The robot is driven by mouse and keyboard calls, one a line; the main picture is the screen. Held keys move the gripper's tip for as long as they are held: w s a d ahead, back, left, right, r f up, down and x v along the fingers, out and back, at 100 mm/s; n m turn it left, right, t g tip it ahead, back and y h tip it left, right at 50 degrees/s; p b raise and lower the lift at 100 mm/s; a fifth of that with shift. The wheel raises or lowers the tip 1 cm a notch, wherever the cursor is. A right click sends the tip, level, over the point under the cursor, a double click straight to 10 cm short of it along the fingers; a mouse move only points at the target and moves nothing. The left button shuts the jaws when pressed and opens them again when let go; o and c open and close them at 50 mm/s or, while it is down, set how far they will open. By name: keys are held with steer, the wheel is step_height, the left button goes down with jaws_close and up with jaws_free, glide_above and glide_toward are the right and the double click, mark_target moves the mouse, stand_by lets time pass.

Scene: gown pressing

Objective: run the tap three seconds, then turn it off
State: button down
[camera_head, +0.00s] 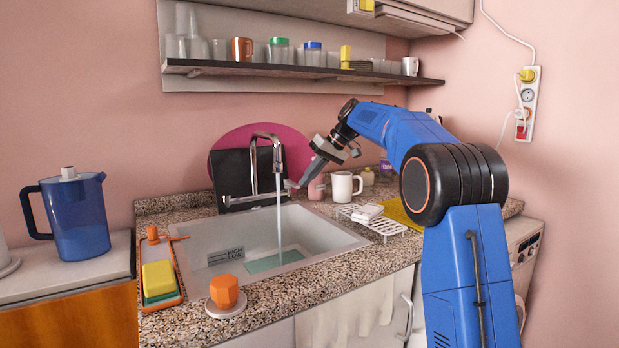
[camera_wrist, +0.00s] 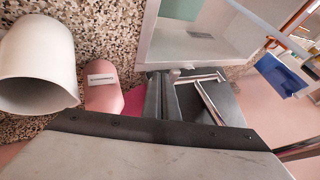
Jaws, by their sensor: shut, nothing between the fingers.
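The chrome tap (camera_head: 254,165) stands at the back of the white sink (camera_head: 325,234). A thin stream of water (camera_head: 279,222) falls from its spout into the basin, so the tap is running. The tap's handle (camera_head: 290,184) sticks out on the right side of its base. My gripper (camera_head: 303,184) is shut and empty, its tips pointing down and left close by the handle. I cannot tell whether they touch. In the wrist view the tap (camera_wrist: 208,100) lies beyond my gripper, which hides part of it.
A white mug (camera_head: 343,186) and a pink cup (camera_head: 317,187) stand close right of my gripper. A dark board (camera_head: 234,172) and a magenta round tray (camera_head: 298,150) lean behind the tap. A white rack (camera_head: 375,222) sits right of the sink. A shelf (camera_head: 290,71) hangs above.

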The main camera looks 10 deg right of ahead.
mark_target(295, 185)
steer(key=shift+s+a, duration=0.1)
steer(key=shift+s+a+m+t, duration=0.35)
steer(key=shift+a+m+t, duration=0.1)
steer(key=shift+m, duration=0.25)
steer(key=a+m, duration=0.1)
steer(key=s+a+m+t+h, duration=0.1)
steer(key=m, duration=0.1)
steer(key=shift+a+t+h, duration=0.1)
steer(key=shift+t+h, duration=0.15)
steer(key=shift+h, duration=0.05)
steer(key=shift+a, duration=1.05)
steer(key=shift+s+a, duration=0.1)
